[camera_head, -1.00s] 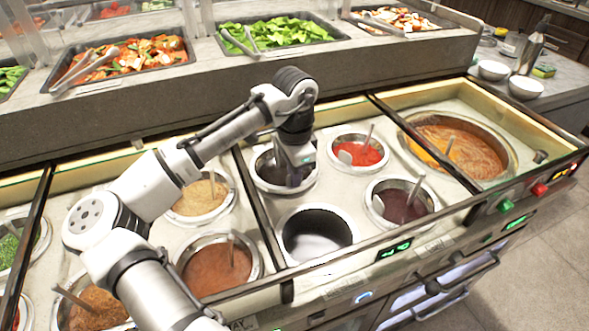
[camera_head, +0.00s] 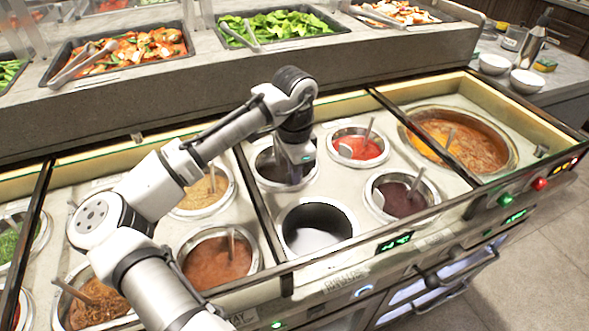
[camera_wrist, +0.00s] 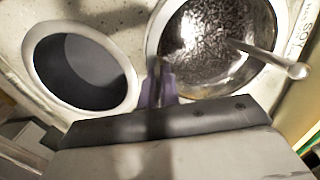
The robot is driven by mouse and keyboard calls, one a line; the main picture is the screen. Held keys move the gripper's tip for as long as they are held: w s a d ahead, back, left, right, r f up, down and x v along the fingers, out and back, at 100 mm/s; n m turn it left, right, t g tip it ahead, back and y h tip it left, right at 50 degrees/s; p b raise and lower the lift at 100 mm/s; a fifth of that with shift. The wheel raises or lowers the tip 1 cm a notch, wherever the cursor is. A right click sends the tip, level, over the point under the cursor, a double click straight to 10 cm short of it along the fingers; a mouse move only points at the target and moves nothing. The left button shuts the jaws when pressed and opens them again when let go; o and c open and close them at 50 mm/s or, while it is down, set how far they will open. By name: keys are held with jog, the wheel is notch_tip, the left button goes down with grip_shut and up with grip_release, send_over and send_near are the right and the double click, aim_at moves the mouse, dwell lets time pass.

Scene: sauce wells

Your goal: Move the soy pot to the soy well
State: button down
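The soy pot (camera_wrist: 203,78), a metal pot of dark liquid with a ladle, sits in the back-left well of its section. It also shows in the head view (camera_head: 267,168), partly hidden by my gripper. A label reading SOY (camera_wrist: 303,33) is beside it in the wrist view. My gripper (camera_wrist: 158,84) is at the pot's rim, on the side facing the empty well. Its fingers are close together and appear shut on the rim. The head view shows my gripper (camera_head: 294,178) pointing down over the pot. The empty well (camera_head: 318,240) is in front.
A red sauce pot (camera_head: 358,148) and a dark purple sauce pot (camera_head: 402,196) stand to the right, both with ladles. A divider (camera_head: 258,205) runs along the left. A large orange-brown pot (camera_head: 465,140) is further right. The food counter (camera_head: 240,85) rises behind.

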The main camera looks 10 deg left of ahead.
dwell(0.3)
jog(key=c, duration=0.9)
grip_release()
jog(key=shift+f, duration=0.1)
notch_tip(320, 180, up, 11)
jog(key=p, duration=1)
dwell(0.3)
